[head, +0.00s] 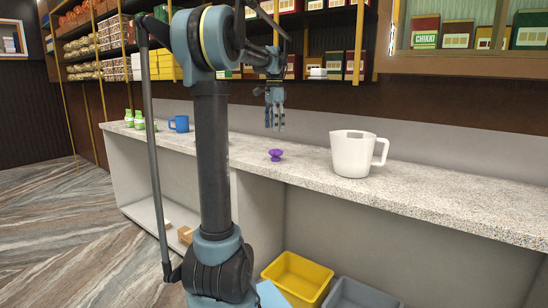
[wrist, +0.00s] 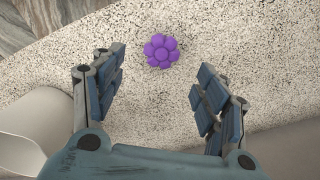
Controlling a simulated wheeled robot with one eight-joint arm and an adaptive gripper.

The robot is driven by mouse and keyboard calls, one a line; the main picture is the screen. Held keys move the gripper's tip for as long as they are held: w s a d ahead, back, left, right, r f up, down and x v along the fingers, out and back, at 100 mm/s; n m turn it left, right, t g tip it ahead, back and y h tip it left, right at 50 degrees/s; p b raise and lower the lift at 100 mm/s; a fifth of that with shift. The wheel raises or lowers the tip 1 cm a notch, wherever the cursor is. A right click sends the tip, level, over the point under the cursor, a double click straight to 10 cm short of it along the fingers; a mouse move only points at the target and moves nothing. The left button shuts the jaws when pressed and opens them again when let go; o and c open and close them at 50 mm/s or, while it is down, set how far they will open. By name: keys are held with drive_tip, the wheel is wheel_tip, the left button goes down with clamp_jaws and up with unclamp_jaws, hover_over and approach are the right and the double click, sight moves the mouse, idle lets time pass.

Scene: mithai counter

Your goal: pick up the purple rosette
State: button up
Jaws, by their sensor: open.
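The purple rosette (head: 276,155) sits on the speckled counter, left of the white jug. In the wrist view the rosette (wrist: 161,51) shows from above as a cluster of round purple lobes, beyond and between the two fingers. My gripper (head: 275,128) hangs above the counter, pointing down, with the rosette below it. In the wrist view my gripper (wrist: 158,92) has its fingers spread wide with nothing between them, apart from the rosette.
A white jug (head: 352,154) stands right of the rosette. A blue mug (head: 179,124) and green bottles (head: 134,119) stand to the left. The speckled counter (head: 440,195) is clear around the rosette. A yellow bin (head: 297,275) and a grey bin (head: 360,294) sit below.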

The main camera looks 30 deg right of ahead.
sight(275, 149)
wheel_tip(275, 149, down, 8)
drive_tip(key=shift+r, duration=0.25)
drive_tip(key=f, duration=0.3)
drive_tip(key=shift+w+d+f, duration=0.25)
drive_tip(key=shift+d+f, duration=0.1)
drive_tip(key=shift+f, duration=0.7)
drive_tip(key=shift+c, duration=0.2)
drive_tip(key=c, duration=0.9)
